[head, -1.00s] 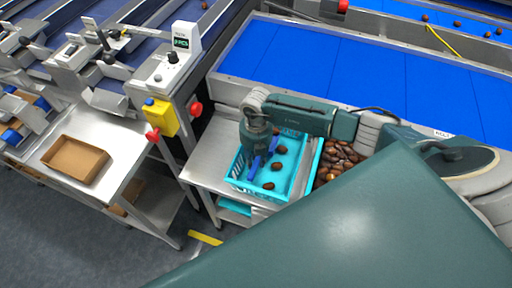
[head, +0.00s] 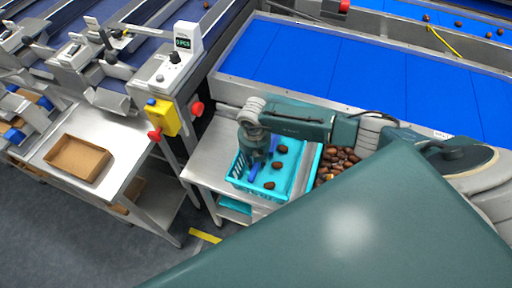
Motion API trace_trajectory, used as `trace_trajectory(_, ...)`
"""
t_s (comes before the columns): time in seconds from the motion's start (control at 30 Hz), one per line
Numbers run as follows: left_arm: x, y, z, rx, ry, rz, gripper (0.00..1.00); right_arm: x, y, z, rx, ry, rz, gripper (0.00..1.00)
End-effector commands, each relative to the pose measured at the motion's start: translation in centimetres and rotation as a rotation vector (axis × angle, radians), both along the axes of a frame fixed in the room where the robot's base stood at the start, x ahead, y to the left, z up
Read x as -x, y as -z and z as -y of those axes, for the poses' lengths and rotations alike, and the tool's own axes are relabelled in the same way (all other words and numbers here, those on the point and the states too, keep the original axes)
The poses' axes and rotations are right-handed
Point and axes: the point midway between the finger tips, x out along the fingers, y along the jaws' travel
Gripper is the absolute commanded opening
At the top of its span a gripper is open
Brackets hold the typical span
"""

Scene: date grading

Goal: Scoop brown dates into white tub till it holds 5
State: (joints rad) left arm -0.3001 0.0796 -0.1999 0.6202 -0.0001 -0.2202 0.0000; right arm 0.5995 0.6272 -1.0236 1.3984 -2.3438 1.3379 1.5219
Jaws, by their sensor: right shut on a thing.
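My right gripper (head: 257,158) reaches in from the right and points down into the cyan basket (head: 240,184). It is shut on a blue object (head: 253,171), which is mostly hidden by the gripper; I cannot tell its full shape. A few brown dates lie apart on the basket floor, one date (head: 277,165) just right of the gripper and another date (head: 269,185) near the front. More brown dates (head: 334,160) are heaped in a second cyan container to the right, partly hidden by my arm. I cannot make out a white tub. My left gripper is not in view.
The basket stands on a steel table (head: 208,160). A counter display (head: 183,43), a yellow box (head: 161,117) and red knobs stand to its left. An empty brown tray (head: 78,158) sits on another steel table. A blue conveyor (head: 370,75) runs behind.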

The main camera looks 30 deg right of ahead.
Motion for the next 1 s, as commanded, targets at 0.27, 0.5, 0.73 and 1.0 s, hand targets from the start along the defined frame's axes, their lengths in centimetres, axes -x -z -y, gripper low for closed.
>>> trace_trajectory(0.27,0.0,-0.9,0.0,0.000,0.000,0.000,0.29,0.3,-0.3,-0.3,0.044,-0.002,0.035,0.00)
trace_trajectory(0.5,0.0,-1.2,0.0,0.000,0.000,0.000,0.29,0.3,-0.3,-0.5,0.074,-0.001,0.065,0.00)
trace_trajectory(0.73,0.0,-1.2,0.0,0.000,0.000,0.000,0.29,0.3,-0.3,-0.4,0.074,-0.001,0.065,0.00)
trace_trajectory(1.0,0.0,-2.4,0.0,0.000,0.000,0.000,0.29,0.4,-1.6,-0.5,0.083,-0.001,0.073,0.00)
